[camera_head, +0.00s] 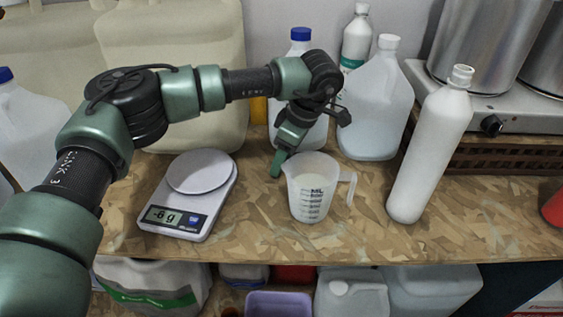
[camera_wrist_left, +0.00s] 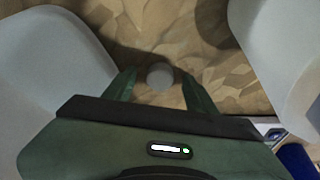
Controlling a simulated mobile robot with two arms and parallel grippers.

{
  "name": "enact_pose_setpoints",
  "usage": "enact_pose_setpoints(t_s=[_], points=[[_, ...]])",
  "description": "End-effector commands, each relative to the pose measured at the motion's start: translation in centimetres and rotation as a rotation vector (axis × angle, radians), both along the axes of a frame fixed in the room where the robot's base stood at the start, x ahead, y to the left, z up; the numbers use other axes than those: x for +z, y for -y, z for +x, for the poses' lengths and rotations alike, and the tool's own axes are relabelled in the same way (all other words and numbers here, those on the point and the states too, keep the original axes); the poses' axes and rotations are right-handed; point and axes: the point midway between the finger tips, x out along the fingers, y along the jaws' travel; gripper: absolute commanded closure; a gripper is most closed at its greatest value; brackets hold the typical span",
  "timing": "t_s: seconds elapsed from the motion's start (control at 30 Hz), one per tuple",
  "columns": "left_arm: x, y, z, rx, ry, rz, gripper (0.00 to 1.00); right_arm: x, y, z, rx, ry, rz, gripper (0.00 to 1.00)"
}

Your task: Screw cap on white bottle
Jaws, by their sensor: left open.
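The tall white bottle (camera_head: 428,155) stands on the patterned board at the right in the head view. Its pale neck (camera_head: 461,75) is at the top; I cannot tell for sure whether it is open. In the left wrist view a small round whitish piece, seemingly the cap (camera_wrist_left: 160,76), lies on the board between my fingertips. My left gripper (camera_head: 278,165) points down behind the measuring cup, left of the bottle and well apart from it. It is open in the left wrist view (camera_wrist_left: 160,88), with a gap to the cap on both sides. The cap is hidden in the head view.
A measuring cup (camera_head: 310,190) stands close in front of my gripper. A blue-capped jug (camera_head: 300,95) is just behind it, a white-capped jug (camera_head: 375,105) to its right. A scale (camera_head: 190,190) sits left. A hot plate (camera_head: 520,105) is behind the bottle. The board's front middle is clear.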

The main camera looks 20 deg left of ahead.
Motion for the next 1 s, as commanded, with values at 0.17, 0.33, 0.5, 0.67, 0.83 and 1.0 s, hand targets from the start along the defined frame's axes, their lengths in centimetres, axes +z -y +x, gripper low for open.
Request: enact_pose_setpoints(t_s=[0.17, 0.33, 0.5, 0.67, 0.83, 1.0], points=[[0.0, 0.0, 0.0, 0.0, 0.0, 0.0, 0.49, 0.0, -0.1, 0.0, -0.001, 0.001, 0.001, 0.12], [0.0, 0.0, 0.0, 0.0, 0.0, 0.0, 0.96, 0.0, -0.2, 0.0, -0.001, 0.001, 0.002, 0.12], [0.0, 0.0, 0.0, 0.0, -0.001, 0.0, 1.0, 0.0, -0.2, 0.0, -0.001, 0.001, 0.002, 0.12], [0.2, 0.0, 0.0, 0.0, 0.0, 0.0, 1.0, 0.0, -0.2, 0.0, -0.001, 0.001, 0.002, 0.12], [1.2, 0.0, 0.1, 0.001, 0.001, 0.0, 1.0, -0.2, -0.2, 0.1, -0.001, 0.001, 0.002, 0.12], [3.8, 0.0, 0.1, 0.0, 0.004, -0.001, 1.0, -0.6, -0.2, 0.1, -0.001, 0.001, 0.002, 0.12]])
